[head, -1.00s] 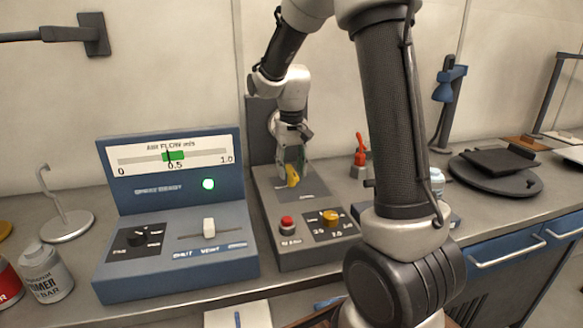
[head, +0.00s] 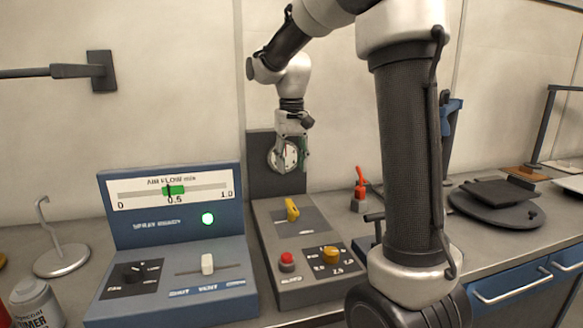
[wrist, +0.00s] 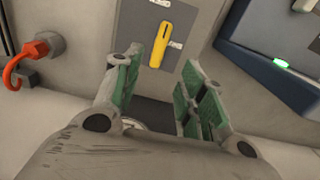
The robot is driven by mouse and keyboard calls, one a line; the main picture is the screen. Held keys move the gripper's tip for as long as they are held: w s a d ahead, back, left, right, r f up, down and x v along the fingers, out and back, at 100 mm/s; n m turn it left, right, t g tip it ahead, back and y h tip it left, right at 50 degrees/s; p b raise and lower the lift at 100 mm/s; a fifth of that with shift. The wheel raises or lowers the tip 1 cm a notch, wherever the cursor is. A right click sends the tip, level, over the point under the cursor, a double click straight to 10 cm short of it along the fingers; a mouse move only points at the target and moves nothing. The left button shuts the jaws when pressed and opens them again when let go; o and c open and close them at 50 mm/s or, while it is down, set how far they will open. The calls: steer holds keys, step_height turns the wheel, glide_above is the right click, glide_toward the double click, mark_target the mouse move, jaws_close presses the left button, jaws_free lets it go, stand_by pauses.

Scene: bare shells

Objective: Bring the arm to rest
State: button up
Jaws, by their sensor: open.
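My gripper (head: 291,157) hangs pointing down in the head view, above the grey control box and in front of its round dial (head: 283,157). Its jaws are open and empty. In the wrist view its green-padded fingers (wrist: 168,85) stand apart, with the yellow lever (wrist: 159,45) beyond them. In the head view the yellow lever (head: 292,210) sits on the grey control box (head: 266,240), below my gripper and apart from it. My arm reaches up and over from the right.
The blue spray panel (head: 120,298) stands left, its green lamp (head: 208,219) lit. A red button (head: 287,261) and a yellow knob (head: 331,254) are on the grey box. A red-handled valve (head: 360,190) and a turntable (head: 497,206) stand right. A hook stand (head: 62,260) is at left.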

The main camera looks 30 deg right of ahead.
stand_by(0.3)
steer(key=s+d+n+t, duration=0.1)
steer(key=s+t, duration=0.3)
steer(key=s, duration=2.1)
steer(key=shift+n, duration=0.6)
